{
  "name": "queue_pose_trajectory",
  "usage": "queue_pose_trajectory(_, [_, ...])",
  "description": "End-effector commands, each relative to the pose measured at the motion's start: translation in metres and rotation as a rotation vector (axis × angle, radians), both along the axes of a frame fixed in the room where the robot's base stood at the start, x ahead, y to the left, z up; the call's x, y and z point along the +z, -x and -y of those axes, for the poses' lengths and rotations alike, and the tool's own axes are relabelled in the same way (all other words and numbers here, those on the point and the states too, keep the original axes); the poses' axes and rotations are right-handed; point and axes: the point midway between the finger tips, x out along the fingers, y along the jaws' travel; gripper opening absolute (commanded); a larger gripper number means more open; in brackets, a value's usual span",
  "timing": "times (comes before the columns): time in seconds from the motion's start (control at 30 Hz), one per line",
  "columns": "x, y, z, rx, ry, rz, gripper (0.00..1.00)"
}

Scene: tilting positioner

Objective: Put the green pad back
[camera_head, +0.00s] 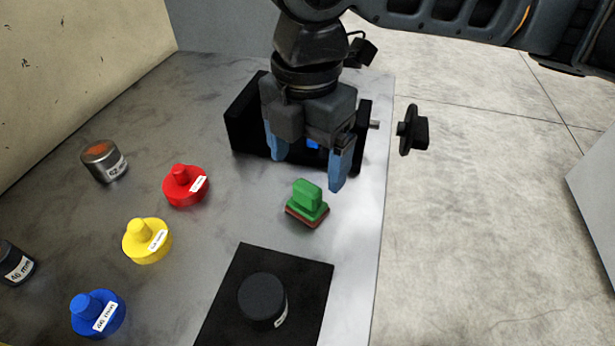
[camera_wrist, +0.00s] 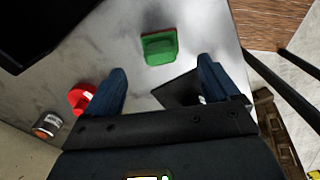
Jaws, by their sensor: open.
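The green pad (camera_head: 308,199) has a raised grip and a brown underside, and it rests on the grey table (camera_head: 210,225), just left of the table's right edge. My gripper (camera_head: 308,172) is open and empty above the table, behind the pad and higher than it. The pad also shows in the wrist view (camera_wrist: 159,46), beyond the fingertips and between their lines. My gripper's blue fingers show there too (camera_wrist: 163,90), spread apart. A black positioner (camera_head: 243,125) stands behind my gripper and is partly hidden by it. Its side knob (camera_head: 413,131) sticks out past the table edge.
Red (camera_head: 186,187), yellow (camera_head: 147,241) and blue (camera_head: 97,313) knobbed discs stand to the left. A metal can (camera_head: 103,161) and a dark cylinder (camera_head: 14,263) are farther left. A black mat (camera_head: 228,290) in front bears a black cylinder (camera_head: 262,300). Bare table surrounds the pad.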

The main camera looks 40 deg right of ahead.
Motion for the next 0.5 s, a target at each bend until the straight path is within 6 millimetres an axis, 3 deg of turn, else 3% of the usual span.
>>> queue_pose_trajectory(0.2, [0.031, 0.000, 0.000, 0.000, 0.000, 0.002, 0.89])
queue_pose_trajectory(0.5, [0.039, 0.000, 0.000, 0.000, -0.001, 0.000, 0.89])
